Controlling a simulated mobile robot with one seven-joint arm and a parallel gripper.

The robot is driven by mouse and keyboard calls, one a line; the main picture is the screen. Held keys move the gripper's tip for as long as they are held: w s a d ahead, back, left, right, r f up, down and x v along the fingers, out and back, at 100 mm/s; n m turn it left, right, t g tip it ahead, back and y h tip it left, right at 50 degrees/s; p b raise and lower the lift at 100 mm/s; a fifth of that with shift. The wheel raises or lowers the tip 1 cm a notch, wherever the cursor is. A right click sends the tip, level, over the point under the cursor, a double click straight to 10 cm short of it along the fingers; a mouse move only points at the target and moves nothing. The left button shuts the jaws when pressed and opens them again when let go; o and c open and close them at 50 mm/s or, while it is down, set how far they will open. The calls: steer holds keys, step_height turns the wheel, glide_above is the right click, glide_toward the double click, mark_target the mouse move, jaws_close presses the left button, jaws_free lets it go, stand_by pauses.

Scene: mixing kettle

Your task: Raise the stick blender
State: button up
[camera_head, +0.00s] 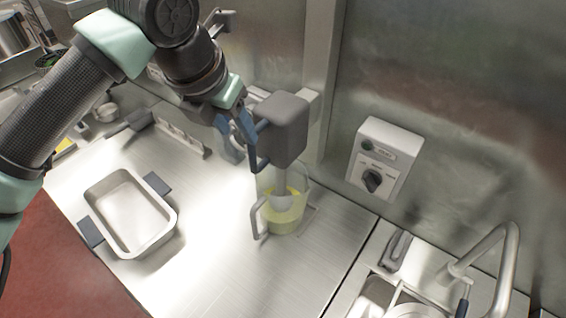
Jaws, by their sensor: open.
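The stick blender (284,128) has a dark grey boxy body with a blue loop handle on its left side. Its shaft reaches down into a clear jug (270,227) that holds a yellow liquid and stands on the steel counter. The blender's lower end is in the jug. My gripper (246,136) is open at the left side of the blender, by the blue handle. I cannot tell whether its fingers are around the handle or only beside it.
A steel tray (166,222) with dark side handles lies on the counter at left. A white control box (384,158) with a dark knob is on the back wall. A sink area with a tap (497,262) is at lower right. The counter between tray and jug is clear.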

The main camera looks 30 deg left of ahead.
mark_target(255, 156)
steer(key=b+x, duration=0.1)
steer(key=x, duration=0.4)
steer(key=shift+w+d, duration=0.1)
steer(key=shift+d, duration=0.05)
steer(key=b+x, duration=0.1)
steer(key=x, duration=0.3)
steer(key=shift+b, duration=0.35)
steer(key=shift+r, duration=0.2)
steer(key=shift+f, duration=0.25)
steer(key=shift+b+x, duration=1.4)
steer(key=shift+b, duration=0.1)
steer(key=shift+r, duration=0.1)
jaws_close()
